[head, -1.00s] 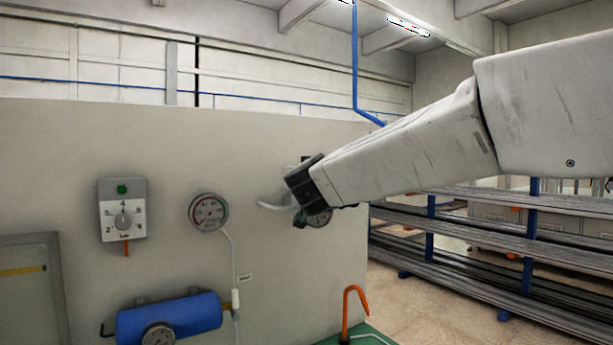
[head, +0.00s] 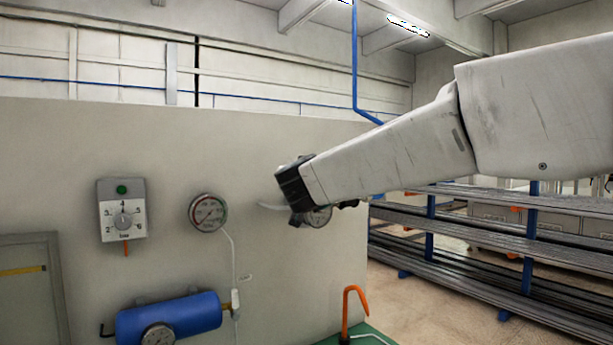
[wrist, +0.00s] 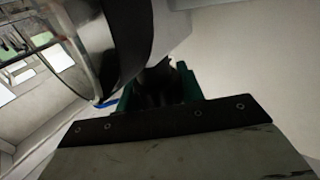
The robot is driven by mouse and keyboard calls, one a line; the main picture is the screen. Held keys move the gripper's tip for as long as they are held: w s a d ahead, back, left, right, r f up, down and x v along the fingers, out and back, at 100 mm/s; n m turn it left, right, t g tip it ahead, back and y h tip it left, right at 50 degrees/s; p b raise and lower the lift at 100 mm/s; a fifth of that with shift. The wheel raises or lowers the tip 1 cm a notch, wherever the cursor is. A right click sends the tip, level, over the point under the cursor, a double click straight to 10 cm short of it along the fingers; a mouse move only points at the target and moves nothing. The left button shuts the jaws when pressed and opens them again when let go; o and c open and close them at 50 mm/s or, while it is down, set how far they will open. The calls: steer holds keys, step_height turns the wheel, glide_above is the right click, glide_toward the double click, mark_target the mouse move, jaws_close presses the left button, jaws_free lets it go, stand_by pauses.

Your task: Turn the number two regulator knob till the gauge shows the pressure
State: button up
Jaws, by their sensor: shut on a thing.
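My gripper (head: 293,212) is at the right part of the wall panel, beside a round gauge (head: 318,216) that my wrist partly covers. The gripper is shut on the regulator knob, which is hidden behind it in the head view. In the wrist view, green and dark parts (wrist: 165,88) show at the fingers, and the gauge's metal case (wrist: 118,45) is close by at upper left. The knob's number cannot be read. Another round gauge (head: 208,212) hangs on the panel to the left; its reading is too small to tell.
A grey dial box (head: 122,210) with a green light is at the panel's left. A blue cylinder (head: 168,317) with a gauge is below. An orange hook (head: 347,312) stands near the panel's lower right. Racks of long bars (head: 480,245) stand at right.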

steer(key=m+h, duration=0.2)
steer(key=h, duration=0.1)
steer(key=m+g+h, duration=0.1)
steer(key=m+h, duration=0.2)
steer(key=h, duration=0.1)
steer(key=shift+d+g+h, duration=0.2)
steer(key=shift+g+h, duration=0.1)
steer(key=shift+s+d+m+g+h, duration=0.15)
steer(key=shift+m+g+h, duration=1)
steer(key=shift+h, duration=0.3)
steer(key=shift+s+d+m+g+h, duration=0.1)
steer(key=shift+d+m+g+h, duration=0.05)
steer(key=shift+m+g+h, duration=1.15)
steer(key=shift+h, duration=0.35)
steer(key=o, duration=1)
steer(key=shift+d, duration=0.1)
steer(key=shift+v, duration=3.9)
